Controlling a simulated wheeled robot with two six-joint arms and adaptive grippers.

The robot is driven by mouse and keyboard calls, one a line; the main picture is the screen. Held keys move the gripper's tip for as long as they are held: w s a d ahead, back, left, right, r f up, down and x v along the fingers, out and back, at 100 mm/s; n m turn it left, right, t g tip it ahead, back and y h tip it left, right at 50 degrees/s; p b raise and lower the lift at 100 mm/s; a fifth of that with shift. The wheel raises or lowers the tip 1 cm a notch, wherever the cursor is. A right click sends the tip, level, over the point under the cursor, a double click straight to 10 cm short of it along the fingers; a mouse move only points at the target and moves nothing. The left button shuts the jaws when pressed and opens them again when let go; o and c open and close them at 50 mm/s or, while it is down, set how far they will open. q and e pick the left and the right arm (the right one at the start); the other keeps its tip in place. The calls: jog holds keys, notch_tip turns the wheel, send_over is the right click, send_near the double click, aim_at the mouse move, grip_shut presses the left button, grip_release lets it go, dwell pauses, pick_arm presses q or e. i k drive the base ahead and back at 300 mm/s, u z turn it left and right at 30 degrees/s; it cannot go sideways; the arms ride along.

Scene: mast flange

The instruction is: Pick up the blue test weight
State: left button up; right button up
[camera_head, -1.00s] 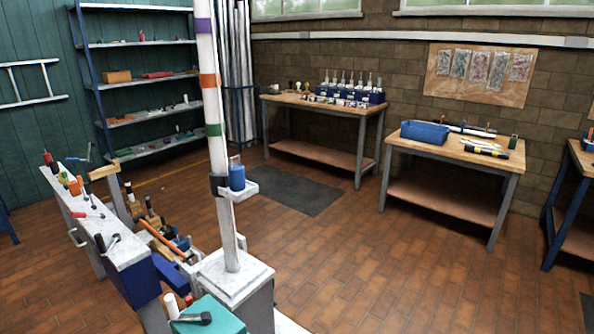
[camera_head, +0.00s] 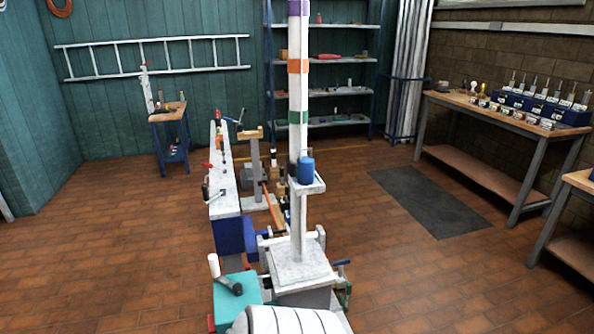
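The blue test weight (camera_head: 306,171) is a small blue cylinder. It stands upright on a small white shelf (camera_head: 311,187) fixed to the white mast (camera_head: 297,138), below the green band. Neither of my grippers shows in the head view. Nothing touches the weight as far as I can see.
The mast rises from a pale square base (camera_head: 300,262). A narrow white-topped bench (camera_head: 222,190) with tools stands left of it, and a teal box (camera_head: 235,300) lies in front. A wooden workbench (camera_head: 500,108) stands at right. Brick floor is open on both sides.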

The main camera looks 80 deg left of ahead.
aim_at(306, 165)
jog(key=u, duration=0.75)
jog(key=i, duration=0.75)
jog(key=u, duration=1.05)
jog(key=i, duration=0.25)
jog(key=u, duration=0.2)
